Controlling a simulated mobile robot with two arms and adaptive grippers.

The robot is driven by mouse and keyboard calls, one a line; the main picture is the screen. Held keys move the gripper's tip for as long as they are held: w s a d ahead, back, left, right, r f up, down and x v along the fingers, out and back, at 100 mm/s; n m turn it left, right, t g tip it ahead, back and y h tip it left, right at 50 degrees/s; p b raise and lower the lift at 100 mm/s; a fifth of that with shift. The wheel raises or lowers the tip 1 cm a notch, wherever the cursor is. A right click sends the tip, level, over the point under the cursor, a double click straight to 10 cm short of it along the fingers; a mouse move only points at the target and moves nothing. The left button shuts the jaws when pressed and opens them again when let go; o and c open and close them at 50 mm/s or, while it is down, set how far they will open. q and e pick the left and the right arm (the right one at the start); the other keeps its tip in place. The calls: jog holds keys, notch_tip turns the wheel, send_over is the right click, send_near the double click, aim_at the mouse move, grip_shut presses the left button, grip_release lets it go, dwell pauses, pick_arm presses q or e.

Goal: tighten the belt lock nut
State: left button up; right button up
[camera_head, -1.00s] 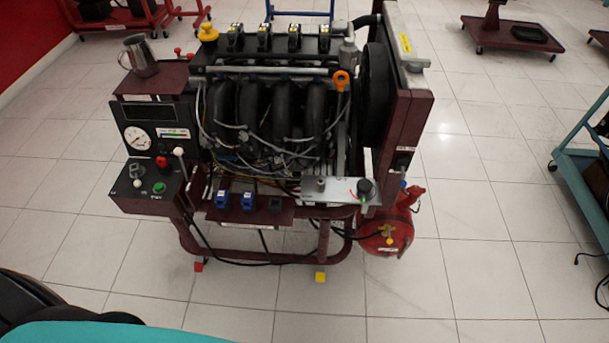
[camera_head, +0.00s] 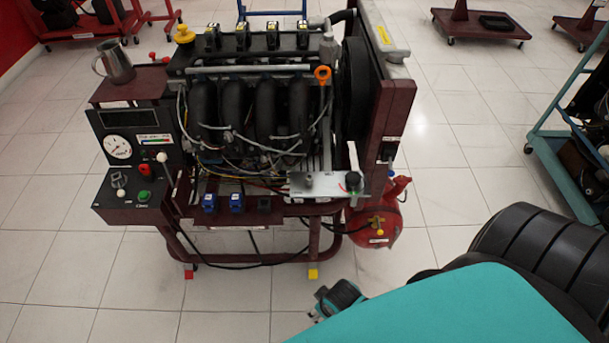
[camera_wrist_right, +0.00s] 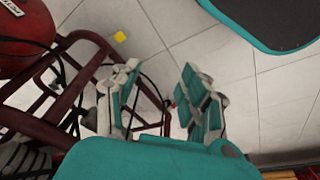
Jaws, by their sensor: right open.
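The engine trainer (camera_head: 262,110) stands on its dark red frame ahead of me. A bright metal plate (camera_head: 325,188) sits at its lower right front, with a grey cylindrical piece (camera_head: 308,180) and a black knob (camera_head: 353,181) on it. I cannot make out the belt lock nut for certain. My right gripper (camera_head: 335,300) is low in front of the trainer, partly hidden by my teal arm. In the right wrist view the right gripper (camera_wrist_right: 160,98) has its fingers apart and nothing between them. My left gripper is out of view.
A red tank (camera_head: 375,222) hangs below the plate; it also shows in the wrist view (camera_wrist_right: 22,38). A metal jug (camera_head: 116,62) stands on the control box at the left. A teal cart (camera_head: 560,170) stands at the right. The tiled floor between is clear.

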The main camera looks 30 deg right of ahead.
jog(key=w+a+r+n+t, duration=0.1)
jog(key=w+r, duration=0.1)
jog(key=r, duration=0.7)
jog(key=w+r+n, duration=0.1)
jog(key=w+r, duration=0.1)
jog(key=r, duration=0.8)
jog(key=w+a+r+n+y, duration=0.2)
jog(key=w+a+r+n, duration=0.15)
jog(key=w+n, duration=0.25)
jog(key=n+g+h, duration=0.2)
jog(key=n+g, duration=0.2)
jog(key=n, duration=0.7)
send_near(309, 177)
jog(key=shift+n, duration=0.3)
notch_tip(309, 177, down, 9)
jog(key=shift+s+f+b, duration=0.1)
jog(key=shift+s+b, duration=0.05)
jog(key=shift+b, duration=0.3)
grip_shut()
